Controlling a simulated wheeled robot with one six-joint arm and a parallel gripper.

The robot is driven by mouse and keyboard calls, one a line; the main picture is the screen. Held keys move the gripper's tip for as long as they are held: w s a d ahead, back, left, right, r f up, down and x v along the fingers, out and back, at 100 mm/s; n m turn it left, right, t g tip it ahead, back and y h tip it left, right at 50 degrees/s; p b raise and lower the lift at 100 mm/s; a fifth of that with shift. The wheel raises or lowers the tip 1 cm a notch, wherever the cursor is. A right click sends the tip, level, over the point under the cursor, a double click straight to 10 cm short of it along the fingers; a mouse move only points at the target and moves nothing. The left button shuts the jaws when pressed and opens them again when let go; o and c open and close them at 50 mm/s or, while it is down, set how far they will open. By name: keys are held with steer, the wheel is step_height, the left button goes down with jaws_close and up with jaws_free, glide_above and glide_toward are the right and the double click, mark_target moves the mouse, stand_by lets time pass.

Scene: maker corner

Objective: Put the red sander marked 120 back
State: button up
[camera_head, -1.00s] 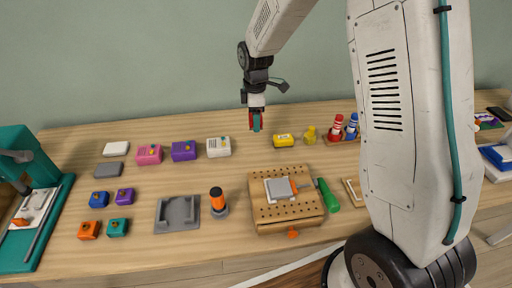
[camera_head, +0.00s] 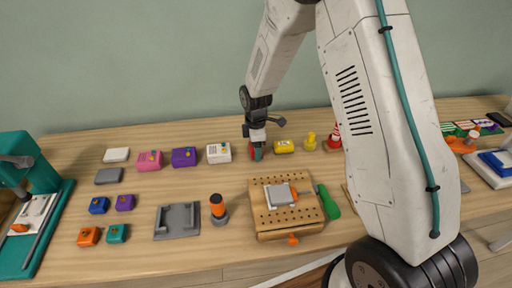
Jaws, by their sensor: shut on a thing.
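My gripper (camera_head: 257,151) is at the back of the table, shut on a small red block (camera_head: 252,154), taken as the red sander. Its 120 mark cannot be read at this size, and the gripper hides much of it. The block is low, in line with the row between the white sander-like block (camera_head: 218,153) and the yellow one (camera_head: 284,146). I cannot tell whether it touches the table.
Purple (camera_head: 184,157) and pink (camera_head: 150,160) blocks stand left in the row. A red-white bottle (camera_head: 333,136) stands right.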

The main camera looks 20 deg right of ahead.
steer(key=shift+f, duration=0.35)
